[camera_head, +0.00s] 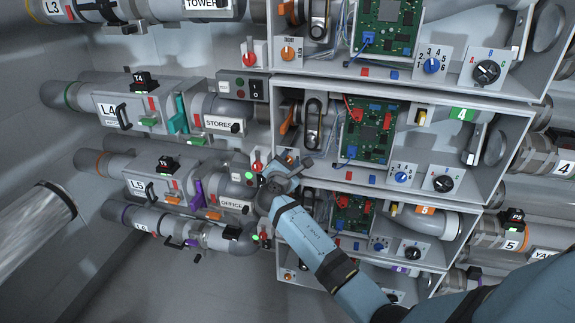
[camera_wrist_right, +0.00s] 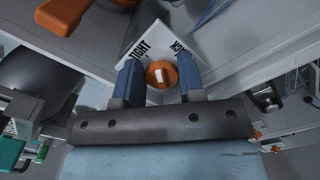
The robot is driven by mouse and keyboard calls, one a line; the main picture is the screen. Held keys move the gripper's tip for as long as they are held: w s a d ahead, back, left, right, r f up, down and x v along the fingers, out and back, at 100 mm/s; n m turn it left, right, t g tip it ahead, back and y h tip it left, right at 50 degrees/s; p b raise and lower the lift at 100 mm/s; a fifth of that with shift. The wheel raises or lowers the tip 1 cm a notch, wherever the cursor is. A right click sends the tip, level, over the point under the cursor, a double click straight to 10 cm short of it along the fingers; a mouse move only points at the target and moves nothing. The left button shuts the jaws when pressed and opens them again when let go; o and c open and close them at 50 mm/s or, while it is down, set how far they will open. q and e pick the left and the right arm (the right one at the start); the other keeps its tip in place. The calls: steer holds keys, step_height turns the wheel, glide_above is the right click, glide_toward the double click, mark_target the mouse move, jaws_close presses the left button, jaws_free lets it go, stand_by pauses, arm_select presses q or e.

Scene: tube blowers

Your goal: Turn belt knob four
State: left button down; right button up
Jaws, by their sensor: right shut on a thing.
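The belt knob of row four is a small orange knob (camera_wrist_right: 160,74) with a white mark, on a white plate (camera_wrist_right: 141,47) lettered "TIGHT" and a second, partly hidden word. It sits between the two blue fingers of my right gripper (camera_wrist_right: 160,80), which is shut on it. In the head view my right gripper (camera_head: 288,168) is at the lower left corner of the box labelled 4 (camera_head: 462,115), and it hides the knob there. My left gripper is not in view.
The box above has a similar orange knob (camera_head: 288,51) on its plate. An orange lever (camera_wrist_right: 62,14) is near the gripper in the wrist view. The STORES pipe (camera_head: 219,121) and OFFICE pipe (camera_head: 231,203) lie left of it. A clear tube (camera_head: 35,225) is at far left.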

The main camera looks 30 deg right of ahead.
steer(key=m+b, duration=0.1)
steer(key=m, duration=0.1)
steer(key=shift+s+f+m+b, duration=0.1)
steer(key=shift+f+m+b, duration=0.25)
steer(key=shift+m, duration=0.05)
steer(key=m+b, duration=0.2)
steer(key=shift+f+m, duration=0.1)
steer(key=shift+m, duration=0.3)
arm_select(q)
steer(key=b, duration=0.2)
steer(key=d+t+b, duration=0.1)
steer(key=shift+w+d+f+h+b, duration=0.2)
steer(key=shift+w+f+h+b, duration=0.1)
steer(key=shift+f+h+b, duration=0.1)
arm_select(e)
steer(key=m, duration=0.4)
steer(key=shift+d+f+m, duration=0.1)
steer(key=shift+m, duration=0.3)
steer(key=o, duration=0.6)
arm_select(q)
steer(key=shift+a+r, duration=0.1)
arm_select(e)
steer(key=shift+s, duration=0.15)
